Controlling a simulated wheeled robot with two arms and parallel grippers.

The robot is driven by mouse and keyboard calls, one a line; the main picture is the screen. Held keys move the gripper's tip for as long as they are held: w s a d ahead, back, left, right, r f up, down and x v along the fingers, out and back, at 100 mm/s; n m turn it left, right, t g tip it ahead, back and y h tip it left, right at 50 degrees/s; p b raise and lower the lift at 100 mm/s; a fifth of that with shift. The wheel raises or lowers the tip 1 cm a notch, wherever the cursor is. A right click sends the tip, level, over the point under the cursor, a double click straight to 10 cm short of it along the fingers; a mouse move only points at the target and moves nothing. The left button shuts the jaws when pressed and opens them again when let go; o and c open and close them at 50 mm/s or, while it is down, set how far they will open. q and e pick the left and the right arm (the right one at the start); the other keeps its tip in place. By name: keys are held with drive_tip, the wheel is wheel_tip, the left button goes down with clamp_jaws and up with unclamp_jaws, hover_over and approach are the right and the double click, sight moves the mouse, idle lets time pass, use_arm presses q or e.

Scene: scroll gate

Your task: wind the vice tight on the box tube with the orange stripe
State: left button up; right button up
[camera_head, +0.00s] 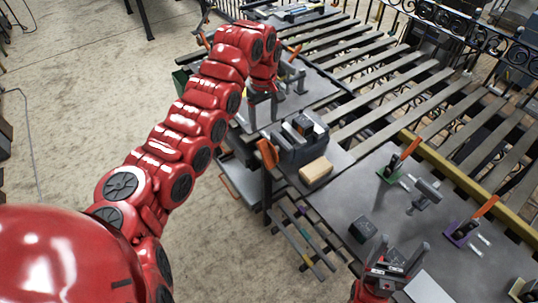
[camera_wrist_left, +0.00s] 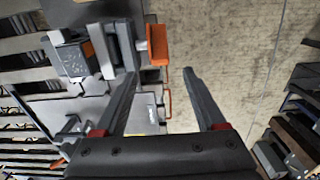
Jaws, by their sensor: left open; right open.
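The grey vice (camera_head: 291,142) sits at the table's left edge, with an orange handle (camera_head: 268,153) on its outer side. In the left wrist view the vice jaws (camera_wrist_left: 105,50) stand beside a dark block with an orange band (camera_wrist_left: 98,42), likely the box tube; whether they touch it I cannot tell. The orange handle (camera_wrist_left: 158,45) shows right of the jaws. My left gripper (camera_head: 262,112) is open and empty, beyond the vice; its fingers (camera_wrist_left: 163,95) are apart from the handle. My right gripper (camera_head: 400,252) is open and empty over the near table.
A tan block (camera_head: 316,170) lies in front of the vice. Orange-handled tools (camera_head: 410,148) (camera_head: 485,206), a grey fitting (camera_head: 425,195) and a dark cube (camera_head: 362,230) stand on the grey table (camera_head: 340,215). Open floor (camera_head: 75,90) lies left.

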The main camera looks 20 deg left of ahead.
use_arm(q)
hover_over(264, 154)
drive_tip(key=w, duration=0.2)
wheel_tip(264, 154, down, 7)
drive_tip(key=shift+s+f, duration=0.1)
drive_tip(key=shift+s, duration=0.05)
drive_tip(key=f+p, duration=0.1)
drive_tip(key=f, duration=0.3)
drive_tip(key=f+p, duration=0.1)
drive_tip(key=f, duration=0.2)
drive_tip(key=shift+a+f, duration=0.2)
drive_tip(key=shift+f, duration=0.15)
drive_tip(key=shift+f+p, duration=0.4)
drive_tip(key=shift+f, duration=0.45)
clamp_jaws()
